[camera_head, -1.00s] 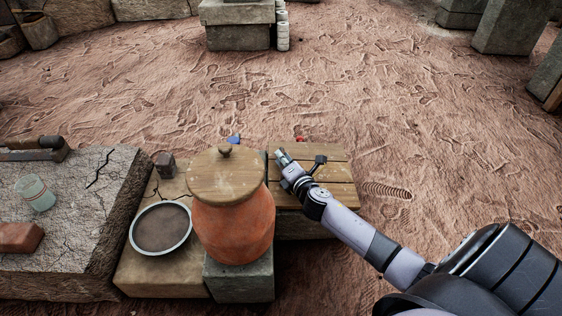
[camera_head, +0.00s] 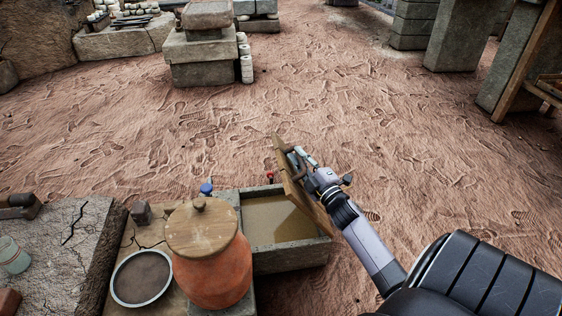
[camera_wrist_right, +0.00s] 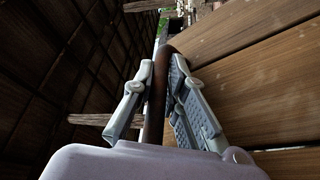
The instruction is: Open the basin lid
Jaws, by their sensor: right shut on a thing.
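The stone basin (camera_head: 303,258) stands right of the clay jar, its top now uncovered over brownish liquid (camera_head: 275,219). The wooden plank lid (camera_head: 299,193) is tilted up steeply at the basin's right side. My right gripper (camera_head: 296,158) is at the lid's upper part, on its outer face. In the right wrist view my gripper (camera_wrist_right: 158,97) is shut around a dark brown curved handle (camera_wrist_right: 157,85), with the lid's planks (camera_wrist_right: 260,75) to the right. My left gripper is not in view.
A clay jar (camera_head: 215,272) with a round wooden lid (camera_head: 201,229) stands close left of the basin. A shallow round bowl (camera_head: 141,278) is beside it. Blue (camera_head: 206,188) and red (camera_head: 270,176) knobs show behind the basin. Open sandy ground (camera_head: 420,160) lies beyond and right.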

